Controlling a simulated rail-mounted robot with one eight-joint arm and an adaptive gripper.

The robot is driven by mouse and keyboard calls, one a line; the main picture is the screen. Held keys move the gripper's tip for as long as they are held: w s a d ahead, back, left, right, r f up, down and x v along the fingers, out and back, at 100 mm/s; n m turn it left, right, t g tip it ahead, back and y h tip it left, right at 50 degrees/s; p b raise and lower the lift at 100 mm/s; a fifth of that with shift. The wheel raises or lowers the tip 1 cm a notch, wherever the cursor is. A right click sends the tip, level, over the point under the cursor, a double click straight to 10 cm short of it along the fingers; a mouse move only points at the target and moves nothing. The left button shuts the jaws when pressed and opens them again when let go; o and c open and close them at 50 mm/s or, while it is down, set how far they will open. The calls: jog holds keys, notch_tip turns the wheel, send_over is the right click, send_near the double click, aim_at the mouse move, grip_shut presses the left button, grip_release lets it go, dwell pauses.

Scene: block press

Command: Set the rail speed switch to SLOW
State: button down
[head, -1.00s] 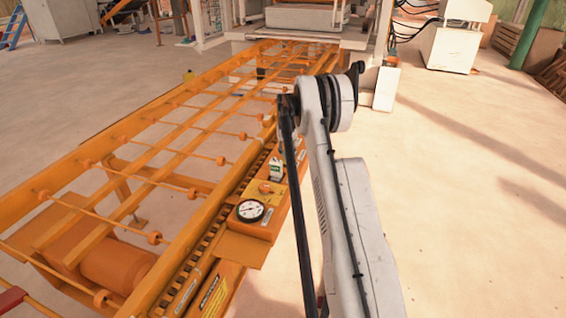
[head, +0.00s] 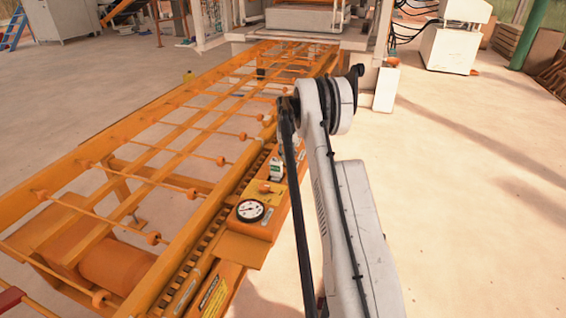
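An orange control panel (head: 262,230) runs along the right side of the orange roller frame. On it is a yellow plate with a small orange knob (head: 265,188). Beyond the knob is a small white and green item (head: 276,168). Any switch lettering is too small to read, and I cannot tell which control is the rail speed switch or how it is set. My white arm rises from the bottom, right of the panel, and its upper joint is beside the far part of the panel. My gripper does not show in this view.
A round white gauge (head: 250,210) sits nearest on the panel. The orange roller frame (head: 165,180) fills the left and middle. A large machine (head: 305,18) and a white cabinet (head: 450,48) stand at the back. The floor on the right (head: 470,190) is clear.

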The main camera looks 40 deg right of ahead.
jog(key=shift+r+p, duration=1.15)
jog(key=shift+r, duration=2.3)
